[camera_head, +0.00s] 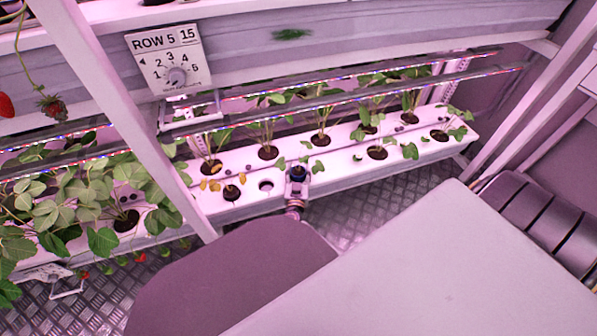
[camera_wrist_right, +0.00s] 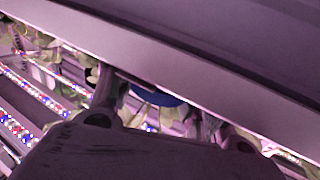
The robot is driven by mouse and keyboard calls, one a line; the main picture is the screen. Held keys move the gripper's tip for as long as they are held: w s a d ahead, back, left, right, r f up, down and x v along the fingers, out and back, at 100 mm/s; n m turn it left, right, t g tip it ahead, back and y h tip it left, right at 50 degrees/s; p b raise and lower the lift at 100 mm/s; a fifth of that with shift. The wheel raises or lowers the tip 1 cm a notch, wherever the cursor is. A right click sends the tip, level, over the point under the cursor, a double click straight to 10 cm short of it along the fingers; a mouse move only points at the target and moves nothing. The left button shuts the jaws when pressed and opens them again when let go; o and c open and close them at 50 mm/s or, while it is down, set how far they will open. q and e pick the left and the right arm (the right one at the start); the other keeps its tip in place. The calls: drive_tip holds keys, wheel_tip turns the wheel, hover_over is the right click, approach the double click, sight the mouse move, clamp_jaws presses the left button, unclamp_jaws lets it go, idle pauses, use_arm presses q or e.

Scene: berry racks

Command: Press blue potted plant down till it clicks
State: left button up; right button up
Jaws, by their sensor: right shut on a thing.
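My right gripper (camera_head: 297,182) is at the front edge of the white planting rack (camera_head: 340,178), just right of an empty round hole (camera_head: 266,185). In the right wrist view its two fingers (camera_wrist_right: 152,100) are closed around the blue potted plant (camera_wrist_right: 166,98). Only a strip of the blue pot shows between the fingers, with pale leaves beside it. In the head view the gripper hides most of the pot, and leaves show around it. I cannot tell how deep the pot sits. My left gripper is not in view.
Several green plants stand in the rack's other holes. A yellowing plant (camera_head: 232,190) is left of the empty hole. Light bars (camera_head: 350,98) run above the rack. A white post (camera_head: 125,120) and a ROW 5 dial sign (camera_head: 168,60) are at the left.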

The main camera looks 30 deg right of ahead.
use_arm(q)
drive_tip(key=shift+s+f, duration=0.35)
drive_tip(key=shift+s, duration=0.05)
use_arm(e)
drive_tip(key=shift+f, duration=0.2)
drive_tip(key=o, duration=1.3)
drive_tip(key=shift+s, duration=0.1)
drive_tip(key=shift+f, duration=0.1)
drive_tip(key=shift+r+p, duration=0.35)
drive_tip(key=shift+r, duration=0.5)
drive_tip(key=shift+b, duration=0.65)
wheel_tip(320, 180, up, 4)
drive_tip(key=shift+p, duration=0.6)
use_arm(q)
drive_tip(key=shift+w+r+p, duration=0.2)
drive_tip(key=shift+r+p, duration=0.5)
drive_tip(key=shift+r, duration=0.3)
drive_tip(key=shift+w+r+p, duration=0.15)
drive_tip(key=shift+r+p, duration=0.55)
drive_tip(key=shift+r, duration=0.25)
use_arm(e)
drive_tip(key=shift+r, duration=1.1)
